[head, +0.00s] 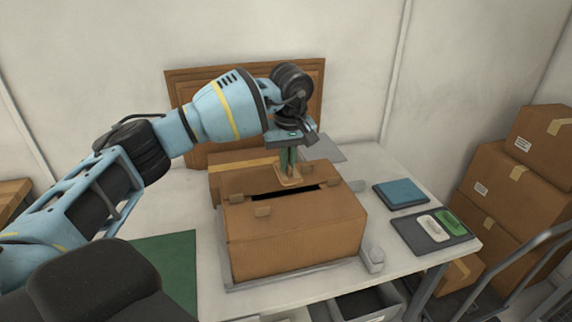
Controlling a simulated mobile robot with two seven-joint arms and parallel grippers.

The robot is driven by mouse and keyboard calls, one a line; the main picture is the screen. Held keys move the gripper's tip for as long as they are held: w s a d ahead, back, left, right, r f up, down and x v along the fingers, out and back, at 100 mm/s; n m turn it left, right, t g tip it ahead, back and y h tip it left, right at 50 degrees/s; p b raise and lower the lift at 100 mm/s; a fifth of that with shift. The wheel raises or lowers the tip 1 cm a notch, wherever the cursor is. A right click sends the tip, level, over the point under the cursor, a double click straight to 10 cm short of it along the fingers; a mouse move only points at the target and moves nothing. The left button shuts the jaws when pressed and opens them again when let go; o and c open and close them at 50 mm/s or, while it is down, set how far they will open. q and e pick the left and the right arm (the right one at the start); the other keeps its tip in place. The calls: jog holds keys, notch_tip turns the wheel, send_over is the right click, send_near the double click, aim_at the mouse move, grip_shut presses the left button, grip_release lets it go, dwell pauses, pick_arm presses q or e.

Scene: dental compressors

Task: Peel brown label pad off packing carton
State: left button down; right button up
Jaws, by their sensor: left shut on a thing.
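The brown packing carton (297,232) stands on the table in the middle of the head view, with a dark slot between its top flaps and small brown tabs along its edges. My left gripper (288,173) points down over the carton's top, near the slot. Its fingers are shut on a small tan-brown piece, which looks like the label pad (289,184). I cannot tell whether the pad still touches the carton. My right gripper is not in view.
The carton sits in a grey frame on the white table (395,245). A blue pad (400,194) and a dark tray (426,237) holding a white and a green item lie to the right. A green mat (170,262) lies left. Stacked cartons (515,175) and a trolley rail stand right.

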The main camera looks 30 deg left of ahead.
pick_arm(q)
jog(key=shift+r+p, duration=0.3)
jog(key=shift+r, duration=1.1)
